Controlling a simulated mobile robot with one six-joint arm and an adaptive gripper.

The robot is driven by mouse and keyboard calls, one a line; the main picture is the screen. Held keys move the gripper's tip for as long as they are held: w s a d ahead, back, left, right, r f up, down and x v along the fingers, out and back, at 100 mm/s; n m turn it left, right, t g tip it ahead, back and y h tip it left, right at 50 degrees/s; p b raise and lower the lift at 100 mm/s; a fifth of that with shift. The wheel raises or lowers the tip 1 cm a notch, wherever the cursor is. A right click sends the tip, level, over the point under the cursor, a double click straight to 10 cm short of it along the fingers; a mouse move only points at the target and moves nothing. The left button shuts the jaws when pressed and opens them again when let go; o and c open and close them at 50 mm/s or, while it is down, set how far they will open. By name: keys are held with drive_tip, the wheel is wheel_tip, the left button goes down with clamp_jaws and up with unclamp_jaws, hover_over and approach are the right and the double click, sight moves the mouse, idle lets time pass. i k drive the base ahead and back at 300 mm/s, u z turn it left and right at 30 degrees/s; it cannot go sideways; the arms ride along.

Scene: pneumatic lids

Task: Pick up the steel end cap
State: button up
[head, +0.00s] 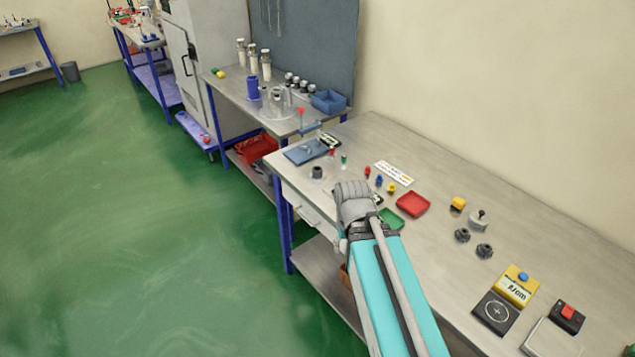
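I cannot single out the steel end cap with certainty at this size. A small grey metal piece with a knob on top (478,220) stands on the near bench, right of my arm. Several small silver-and-black cylinders (297,84) stand in a row on the far bench, near larger grey metal cylinders (279,98). My gripper (354,200) is at the end of my arm over the near bench's left front edge. The wrist covers its fingers, so I cannot see whether it is open, shut or holding anything.
The near bench (560,245) holds a red tray (412,204), a green tray (391,218), dark round knobs (484,250), a yellow box (517,285) and a black pad (496,312). A blue plate (305,152) lies at its far end. Open green floor is to the left.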

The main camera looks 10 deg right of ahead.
sight(317, 173)
drive_tip(key=k, duration=0.65)
drive_tip(key=u, duration=0.55)
drive_tip(key=i, duration=1.3)
drive_tip(key=z, duration=0.2)
